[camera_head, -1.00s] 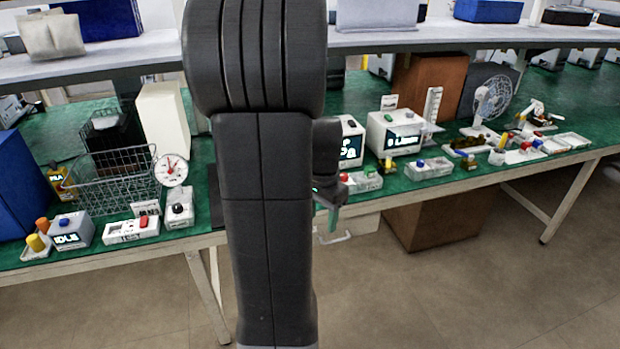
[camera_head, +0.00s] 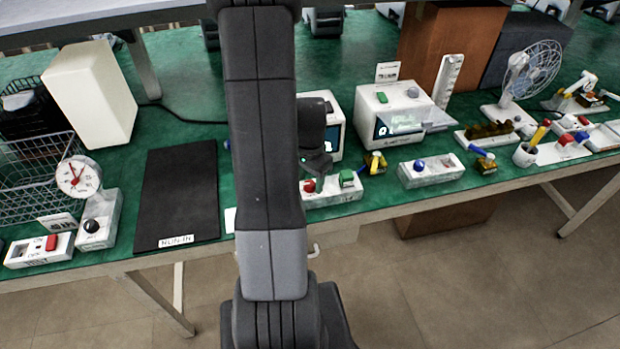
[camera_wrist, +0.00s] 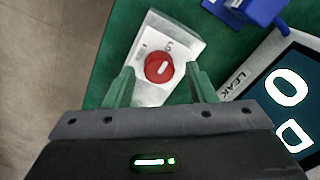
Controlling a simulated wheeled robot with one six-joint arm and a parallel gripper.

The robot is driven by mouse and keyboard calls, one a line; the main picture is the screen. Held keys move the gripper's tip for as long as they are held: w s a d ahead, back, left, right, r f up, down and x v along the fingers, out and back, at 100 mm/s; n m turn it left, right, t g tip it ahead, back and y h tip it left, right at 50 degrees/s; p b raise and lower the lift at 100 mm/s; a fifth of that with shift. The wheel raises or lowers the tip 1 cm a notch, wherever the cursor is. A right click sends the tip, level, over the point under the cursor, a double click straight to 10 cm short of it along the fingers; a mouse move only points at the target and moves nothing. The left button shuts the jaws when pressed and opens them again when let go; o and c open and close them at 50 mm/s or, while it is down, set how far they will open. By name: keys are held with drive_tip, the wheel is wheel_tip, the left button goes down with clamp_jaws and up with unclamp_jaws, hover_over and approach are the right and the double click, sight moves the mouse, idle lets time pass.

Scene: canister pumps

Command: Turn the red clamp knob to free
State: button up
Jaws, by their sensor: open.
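The red clamp knob (camera_wrist: 153,59) is a round red disc with a white bar mark, on a white panel (camera_wrist: 186,44) with small printed marks. In the head view what looks like the same red knob (camera_head: 310,186) sits at the left end of a white box, with a green button at its right end. My gripper (camera_wrist: 158,76) is open and empty. Its green fingers stand apart, one to each side of the knob in the wrist view; contact and height cannot be told. The gripper's body hides the panel's lower part.
A device with a lit screen (camera_wrist: 287,92) stands close to the right in the wrist view, with a blue part (camera_wrist: 258,10) above it. A black mat (camera_head: 178,195) lies left of my arm. A yellow-and-black fitting (camera_head: 375,163) stands right of the box.

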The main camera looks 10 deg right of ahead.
drive_tip(key=shift+s+f, duration=0.1)
drive_tip(key=c, duration=1)
drive_tip(key=shift+o, duration=0.2)
